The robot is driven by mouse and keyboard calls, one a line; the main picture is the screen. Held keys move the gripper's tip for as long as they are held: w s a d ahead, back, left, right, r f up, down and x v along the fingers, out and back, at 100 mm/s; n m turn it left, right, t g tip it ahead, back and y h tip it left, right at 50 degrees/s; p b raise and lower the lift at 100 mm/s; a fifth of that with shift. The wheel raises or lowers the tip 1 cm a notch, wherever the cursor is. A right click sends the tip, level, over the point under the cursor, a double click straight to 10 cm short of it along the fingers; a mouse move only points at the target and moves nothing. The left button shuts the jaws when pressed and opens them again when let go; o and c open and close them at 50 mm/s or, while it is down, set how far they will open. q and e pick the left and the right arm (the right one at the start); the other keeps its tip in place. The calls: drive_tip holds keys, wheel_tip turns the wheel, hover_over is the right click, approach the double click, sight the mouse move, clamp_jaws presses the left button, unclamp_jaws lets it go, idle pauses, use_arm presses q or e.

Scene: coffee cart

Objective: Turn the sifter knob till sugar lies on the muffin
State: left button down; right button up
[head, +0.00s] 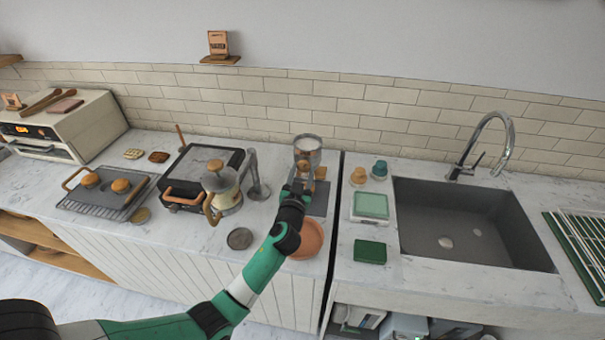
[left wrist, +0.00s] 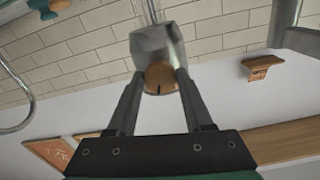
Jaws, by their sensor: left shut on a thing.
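The sifter (head: 308,148) is a clear and metal cylinder standing upright at the back of the counter, near the gap between the two worktops. My left gripper (head: 298,184) is in front of it. In the left wrist view the gripper (left wrist: 160,79) is shut on a round wooden knob (left wrist: 160,77) with a dark mark on its face. A brown thing (head: 320,173), perhaps the muffin, shows just right of the gripper below the sifter, partly hidden. I cannot make out any sugar on it. My right gripper is not in view.
A dark board (head: 319,203) and a terracotta plate (head: 307,241) lie close to my left arm. A kettle (head: 222,187), a grill (head: 192,172) and a rack (head: 108,201) with two orange-topped things stand left. The sink (head: 470,225) is right.

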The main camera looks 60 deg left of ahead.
use_arm(q)
drive_tip(key=m, duration=0.3)
drive_tip(key=shift+m, duration=0.4)
drive_tip(key=m, duration=0.3)
drive_tip(key=shift+s+r+m, duration=0.1)
drive_tip(key=shift+m, duration=0.2)
drive_tip(key=m+p, duration=0.1)
drive_tip(key=m, duration=0.2)
drive_tip(key=shift+m, duration=0.4)
drive_tip(key=m+p, duration=0.1)
drive_tip(key=m, duration=0.2)
drive_tip(key=shift+r+m, duration=0.15)
drive_tip(key=shift+m, duration=0.15)
drive_tip(key=m+p, duration=0.1)
drive_tip(key=m, duration=0.2)
drive_tip(key=shift+m, duration=0.3)
drive_tip(key=m+p, duration=0.1)
drive_tip(key=m, duration=0.2)
drive_tip(key=shift+r+m, duration=0.1)
drive_tip(key=shift+m, duration=0.2)
drive_tip(key=m+p, duration=0.1)
drive_tip(key=m, duration=0.2)
drive_tip(key=shift+m+p, duration=0.3)
drive_tip(key=shift+p, duration=0.05)
drive_tip(key=shift+m+p, duration=0.6)
drive_tip(key=shift+m, duration=1.3)
